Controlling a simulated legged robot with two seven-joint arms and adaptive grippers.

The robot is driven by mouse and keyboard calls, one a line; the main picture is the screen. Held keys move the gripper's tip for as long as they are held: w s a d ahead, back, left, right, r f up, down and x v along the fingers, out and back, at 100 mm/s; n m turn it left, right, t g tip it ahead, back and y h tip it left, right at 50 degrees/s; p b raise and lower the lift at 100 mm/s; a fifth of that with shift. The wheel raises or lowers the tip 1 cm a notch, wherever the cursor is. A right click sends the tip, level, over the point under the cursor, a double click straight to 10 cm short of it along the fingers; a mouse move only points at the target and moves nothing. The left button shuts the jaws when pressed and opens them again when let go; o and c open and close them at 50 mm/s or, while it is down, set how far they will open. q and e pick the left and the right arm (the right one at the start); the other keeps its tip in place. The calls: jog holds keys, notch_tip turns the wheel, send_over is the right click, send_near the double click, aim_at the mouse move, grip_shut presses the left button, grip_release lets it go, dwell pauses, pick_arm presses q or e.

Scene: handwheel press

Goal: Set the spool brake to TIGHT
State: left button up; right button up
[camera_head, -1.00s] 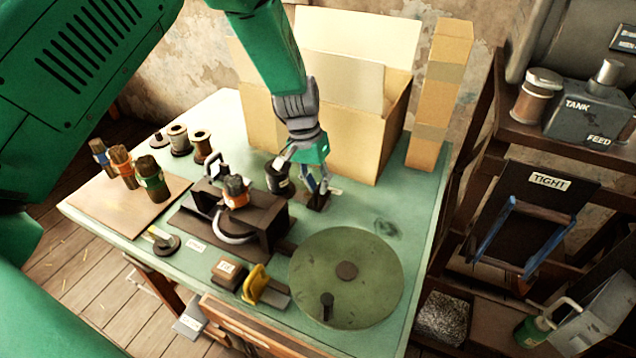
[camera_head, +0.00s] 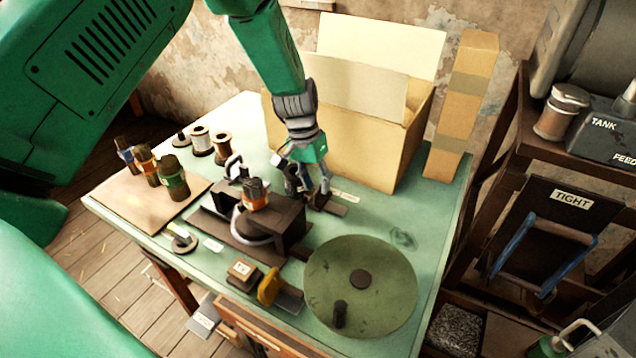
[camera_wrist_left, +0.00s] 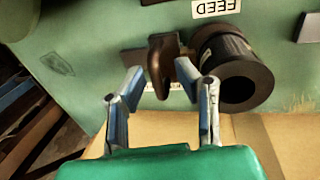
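My left gripper (camera_head: 308,192) reaches down at the back of the green table, beside the cardboard box. In the left wrist view its fingers (camera_wrist_left: 159,74) stand apart. A dark brown upright lever (camera_wrist_left: 160,55), apparently the spool brake, shows between the fingertips; I cannot tell whether they touch it. Its dark base (camera_head: 332,207) shows beside the fingers in the head view. A black spool (camera_wrist_left: 238,72) stands right of the lever in the wrist view. A pale label (camera_wrist_left: 178,87) by the lever is partly hidden and unreadable. My right gripper is out of view.
A dark press frame (camera_head: 277,222) stands close to the gripper, with a large green disc (camera_head: 385,270) in front. The open cardboard box (camera_head: 365,150) is behind. A board labelled TIGHT (camera_head: 573,198) is on the right rack. Several wrapped cylinders stand at the left.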

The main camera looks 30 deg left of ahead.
pick_arm(q)
jog(key=shift+d+f, duration=0.1)
dwell(0.4)
notch_tip(320, 180, up, 12)
jog(key=a, duration=0.2)
jog(key=shift+a+f, duration=0.15)
jog(key=shift+a, duration=0.05)
dwell(0.6)
